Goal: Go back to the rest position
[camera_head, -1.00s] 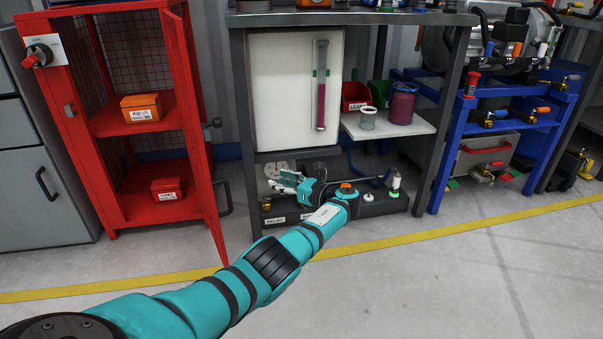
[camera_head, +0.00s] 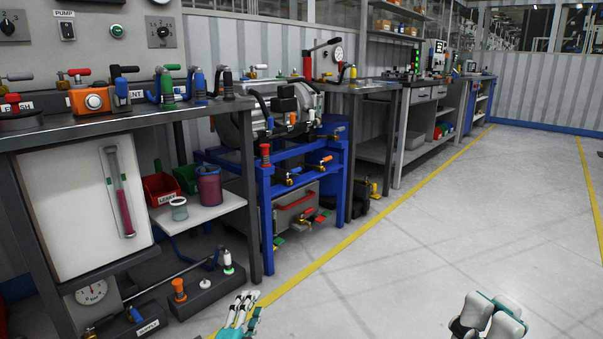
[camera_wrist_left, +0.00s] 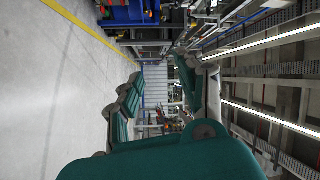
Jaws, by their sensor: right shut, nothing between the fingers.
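My left gripper (camera_head: 242,312) shows at the bottom edge of the head view, left of centre, with pale fingers and teal parts. In the left wrist view its fingers (camera_wrist_left: 160,100) stand apart with nothing between them, so it is open and empty. My right gripper (camera_head: 488,318) is at the bottom right of the head view, over bare floor. Its pale fingers are together and hold nothing. Most of both arms is out of the picture.
A dark workbench (camera_head: 130,121) with several valves stands at the left. A low black box (camera_head: 205,293) with knobs lies under it, near my left gripper. A blue frame (camera_head: 267,215) stands beside the bench. Grey floor (camera_head: 430,240) right of the yellow line (camera_head: 365,228) is clear.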

